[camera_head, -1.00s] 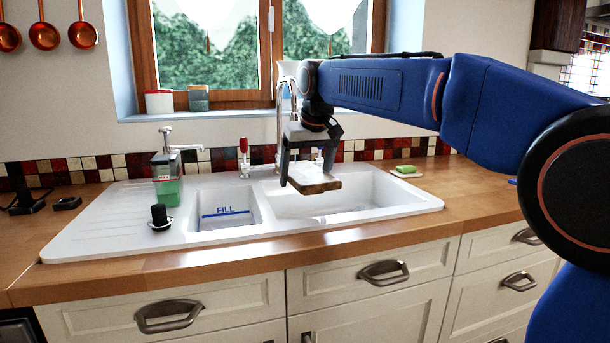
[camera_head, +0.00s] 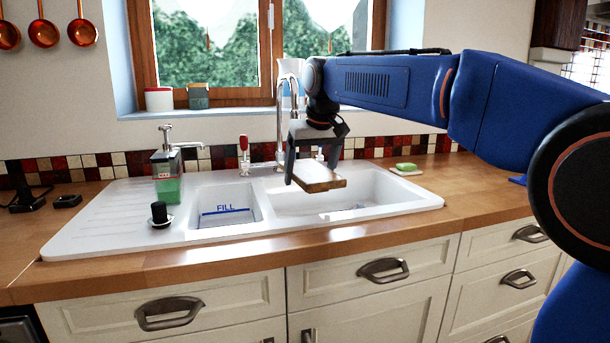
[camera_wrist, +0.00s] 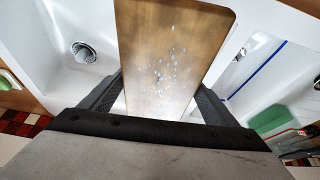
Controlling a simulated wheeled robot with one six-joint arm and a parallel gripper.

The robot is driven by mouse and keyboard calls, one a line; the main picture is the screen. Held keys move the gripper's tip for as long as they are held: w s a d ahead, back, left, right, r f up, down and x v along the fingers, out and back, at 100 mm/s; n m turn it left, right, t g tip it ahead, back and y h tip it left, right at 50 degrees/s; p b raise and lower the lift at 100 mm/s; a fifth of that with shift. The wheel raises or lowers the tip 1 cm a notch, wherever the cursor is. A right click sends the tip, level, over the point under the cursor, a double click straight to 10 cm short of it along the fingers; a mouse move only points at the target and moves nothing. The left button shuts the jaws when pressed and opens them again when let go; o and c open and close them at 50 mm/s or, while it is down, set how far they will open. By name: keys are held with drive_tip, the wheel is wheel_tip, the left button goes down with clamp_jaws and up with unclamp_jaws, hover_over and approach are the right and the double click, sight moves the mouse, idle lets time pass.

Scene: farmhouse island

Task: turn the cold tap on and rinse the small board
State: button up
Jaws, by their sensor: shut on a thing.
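My gripper (camera_head: 313,176) is shut on the small wooden board (camera_head: 322,180) and holds it, slightly tilted, above the large right basin (camera_head: 390,195) of the white sink. In the wrist view the board (camera_wrist: 172,50) lies between both fingers (camera_wrist: 158,100), with pale droplet-like spots on its face. The chrome spout (camera_head: 280,115) rises behind and left of my gripper. A red-topped tap (camera_head: 244,155) stands left of it. A white tap part (camera_head: 320,155) shows between my fingers; its top is partly hidden. I cannot make out a water stream.
The small left basin (camera_head: 222,212) bears a blue FILL line. A green soap dispenser (camera_head: 167,180) and a black knob (camera_head: 159,214) stand on the left of the sink. A green sponge (camera_head: 406,167) lies on a dish at the right. The counter front is clear.

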sight(304, 179)
drive_tip(key=shift+a, duration=0.2)
drive_tip(key=shift+w+a, duration=0.15)
drive_tip(key=shift+a, duration=0.25)
drive_tip(key=shift+d, duration=0.15)
drive_tip(key=shift+d, duration=0.4)
drive_tip(key=shift+s, duration=0.25)
drive_tip(key=shift+s+a, duration=0.3)
drive_tip(key=shift+s, duration=0.95)
drive_tip(key=shift+s+a, duration=0.25)
drive_tip(key=shift+s, duration=1.05)
drive_tip(key=shift+s+a, duration=0.3)
drive_tip(key=shift+s, duration=0.95)
drive_tip(key=s+a+r, duration=0.1)
drive_tip(key=s+r, duration=0.3)
drive_tip(key=s, duration=0.1)
